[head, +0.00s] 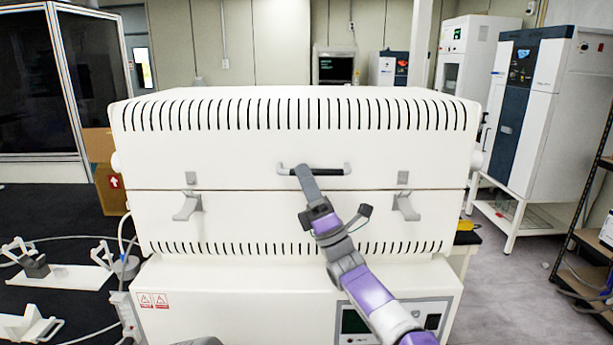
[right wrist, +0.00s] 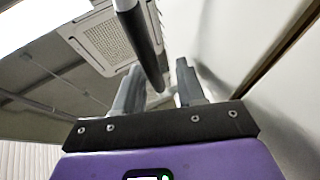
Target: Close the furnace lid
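The white furnace has a slotted upper lid (head: 230,150) resting on its lower body (head: 300,222), with only a thin dark seam between them in the head view. A black handle (head: 332,169) with grey ends is on the lid's front, above the seam. My right gripper (head: 304,170) is at the left part of this handle and covers some of it. In the right wrist view the gripper's two fingers (right wrist: 158,88) stand apart, with the dark handle bar (right wrist: 143,45) between them and a gap on the right side. My left gripper is not in view.
Two grey latches (head: 187,206) and (head: 406,206) hang on the furnace front. A control panel (head: 395,318) sits below, partly behind my right arm. A cardboard box (head: 108,185) stands left, a tall cabinet (head: 540,110) and a shelf rack (head: 590,225) right.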

